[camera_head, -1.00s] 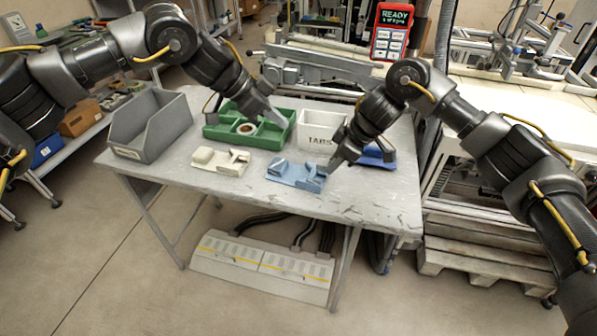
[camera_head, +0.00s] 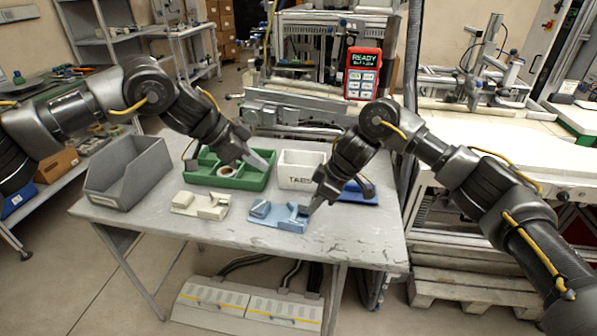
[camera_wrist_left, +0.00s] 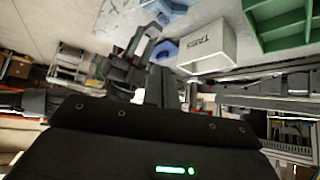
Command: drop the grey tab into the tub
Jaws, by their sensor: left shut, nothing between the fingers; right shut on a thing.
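The white tub (camera_head: 297,178), lettered TABS, stands at the back of the grey table; it also shows in the left wrist view (camera_wrist_left: 207,52). My right gripper (camera_head: 306,210) is low at the right end of the blue fixture (camera_head: 276,222), in front of the tub. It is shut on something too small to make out. I cannot pick out the grey tab. My left gripper (camera_head: 262,163) is shut and empty above the right part of the green tray (camera_head: 236,184).
A reel (camera_head: 227,173) lies in the green tray. A cream fixture (camera_head: 200,207) sits left of the blue one. A grey bin (camera_head: 125,175) stands at the table's left. A dark blue thing (camera_head: 358,194) lies behind my right wrist. The table's front strip is clear.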

